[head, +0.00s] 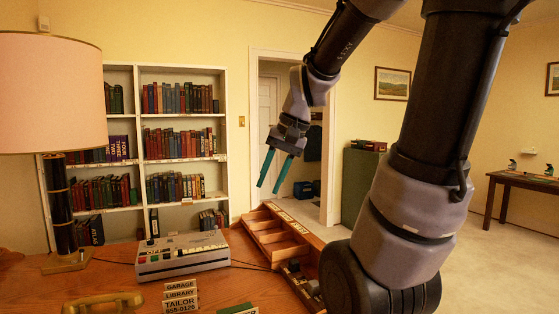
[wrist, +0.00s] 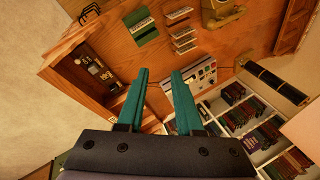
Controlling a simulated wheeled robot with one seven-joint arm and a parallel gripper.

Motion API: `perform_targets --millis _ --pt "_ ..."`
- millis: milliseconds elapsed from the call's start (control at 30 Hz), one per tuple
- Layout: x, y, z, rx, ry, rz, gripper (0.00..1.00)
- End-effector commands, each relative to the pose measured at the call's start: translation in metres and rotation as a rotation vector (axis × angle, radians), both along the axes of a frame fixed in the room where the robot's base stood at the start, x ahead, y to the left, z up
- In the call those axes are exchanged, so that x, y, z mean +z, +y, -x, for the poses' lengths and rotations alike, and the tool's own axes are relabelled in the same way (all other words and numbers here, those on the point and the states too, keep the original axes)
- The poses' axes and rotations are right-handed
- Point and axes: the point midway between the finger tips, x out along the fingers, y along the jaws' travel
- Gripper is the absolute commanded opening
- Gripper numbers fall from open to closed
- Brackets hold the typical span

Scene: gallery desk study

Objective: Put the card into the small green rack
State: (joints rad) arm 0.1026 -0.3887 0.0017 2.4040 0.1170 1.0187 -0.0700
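My gripper (head: 268,189) is raised in the air beyond the desk's far edge, in front of the doorway. Its two teal fingers are apart with nothing between them, as the wrist view (wrist: 160,76) also shows. A small green piece (wrist: 147,37) lies on the desk with a pale lettered strip across it; it looks like the green rack. Only its top shows at the bottom of the head view (head: 238,310). Several pale lettered cards (head: 181,294) stand in tiers beside it, reading GARAGE, LIBRARY and TAILOR. I cannot tell which card is the task's.
A grey device with buttons (head: 182,257) stands on the wooden desk (wrist: 110,45). A compartmented wooden tray (head: 262,222) lines the desk's edge. A lamp (head: 65,215), a brass handset (head: 103,302) and a black wire rack (wrist: 90,12) are also there. Bookshelves (head: 136,150) stand behind.

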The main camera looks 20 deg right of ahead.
Motion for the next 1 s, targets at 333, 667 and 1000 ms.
perform_targets --millis 333,667,1000 --pt "0.052 0.003 0.053 0.082 -0.307 0.141 0.35" --pt "0.055 0.003 0.057 0.086 -0.331 0.152 0.35" --pt "0.055 0.003 0.057 0.085 -0.330 0.151 0.35"
